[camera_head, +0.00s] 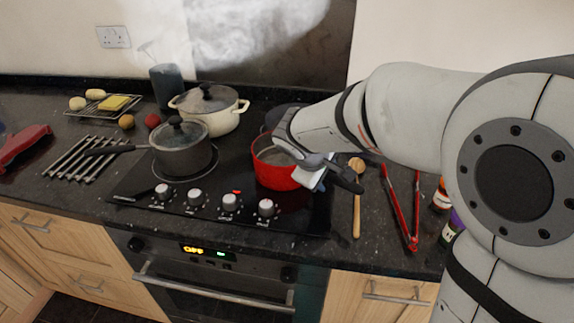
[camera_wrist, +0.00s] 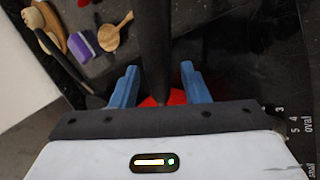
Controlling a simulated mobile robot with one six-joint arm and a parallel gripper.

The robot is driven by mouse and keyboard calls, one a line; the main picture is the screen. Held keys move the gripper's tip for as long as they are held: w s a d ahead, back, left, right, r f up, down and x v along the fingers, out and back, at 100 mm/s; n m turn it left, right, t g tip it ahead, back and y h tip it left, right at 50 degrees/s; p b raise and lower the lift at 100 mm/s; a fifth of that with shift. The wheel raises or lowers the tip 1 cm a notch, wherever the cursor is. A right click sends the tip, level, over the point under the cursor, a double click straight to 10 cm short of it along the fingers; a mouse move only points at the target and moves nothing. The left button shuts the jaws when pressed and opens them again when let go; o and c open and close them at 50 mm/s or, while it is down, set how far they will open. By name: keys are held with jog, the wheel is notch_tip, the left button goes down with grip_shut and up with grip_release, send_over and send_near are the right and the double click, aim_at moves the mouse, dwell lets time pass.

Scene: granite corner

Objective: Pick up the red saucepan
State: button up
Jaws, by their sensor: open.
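The red saucepan (camera_head: 272,174) stands on the right front of the black hob. A bit of the red saucepan (camera_wrist: 175,97) shows at the base of the fingers.
A grey lidded saucepan (camera_head: 183,155) and a cream lidded pot (camera_head: 224,118) stand on the hob to the left. A wooden spoon (camera_head: 357,205) and red tongs (camera_head: 402,210) lie to the right. Hob knobs (camera_head: 230,204) line the front.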

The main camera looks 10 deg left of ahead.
jog(key=shift+c, duration=0.3)
grip_shut()
dwell(1.1)
